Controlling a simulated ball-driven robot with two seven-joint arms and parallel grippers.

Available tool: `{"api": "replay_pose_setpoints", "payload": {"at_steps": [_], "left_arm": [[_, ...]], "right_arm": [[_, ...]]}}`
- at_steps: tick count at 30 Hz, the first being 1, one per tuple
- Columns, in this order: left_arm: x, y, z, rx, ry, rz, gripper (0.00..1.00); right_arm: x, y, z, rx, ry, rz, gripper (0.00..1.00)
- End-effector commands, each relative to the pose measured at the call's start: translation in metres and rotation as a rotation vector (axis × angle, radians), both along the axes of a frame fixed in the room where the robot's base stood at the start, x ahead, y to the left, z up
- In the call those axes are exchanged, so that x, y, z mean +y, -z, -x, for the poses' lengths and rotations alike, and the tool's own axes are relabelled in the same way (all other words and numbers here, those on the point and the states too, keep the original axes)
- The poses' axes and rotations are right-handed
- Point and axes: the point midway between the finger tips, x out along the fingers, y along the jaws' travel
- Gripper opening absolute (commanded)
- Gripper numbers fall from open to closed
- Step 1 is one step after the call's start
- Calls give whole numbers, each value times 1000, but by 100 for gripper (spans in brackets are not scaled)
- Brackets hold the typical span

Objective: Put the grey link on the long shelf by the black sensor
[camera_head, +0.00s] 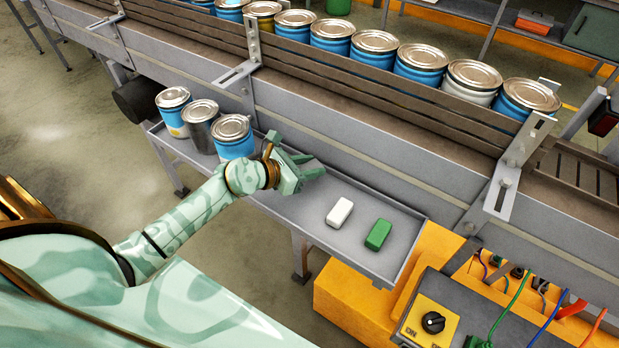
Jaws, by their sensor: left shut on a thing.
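My left gripper (308,170) reaches in from the left over the long grey shelf (375,262) beside the conveyor. It is shut on a small grey piece that looks like the grey link; the fingers hide most of it, and its outline blends with the shelf. I cannot tell whether the piece touches the shelf. A black box with a reddish face (604,116) at the right edge may be the black sensor. My right gripper is not in view.
A white block (339,212) and a green block (378,234) lie on the shelf to the right of my gripper. Several cans, one a blue can (233,138), stand at its left end. More cans line the conveyor. A yellow control box (430,322) and cables are lower right.

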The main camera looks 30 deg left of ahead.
Motion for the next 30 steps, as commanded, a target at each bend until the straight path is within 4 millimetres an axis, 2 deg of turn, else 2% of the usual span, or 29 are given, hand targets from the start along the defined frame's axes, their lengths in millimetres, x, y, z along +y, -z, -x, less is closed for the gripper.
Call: {"api": "replay_pose_setpoints", "payload": {"at_steps": [1,5,17,18,20,30], "left_arm": [[1,15,0,5,-1,1,13],[0,32,0,4,-1,3,13],[0,35,0,0,0,-1,13],[0,35,0,0,0,-1,44],[0,34,0,1,0,0,58],[0,29,1,1,1,0,58]], "right_arm": [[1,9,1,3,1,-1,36],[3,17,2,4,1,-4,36],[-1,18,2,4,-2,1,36],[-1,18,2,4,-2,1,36],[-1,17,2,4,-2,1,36],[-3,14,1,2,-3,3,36]]}}
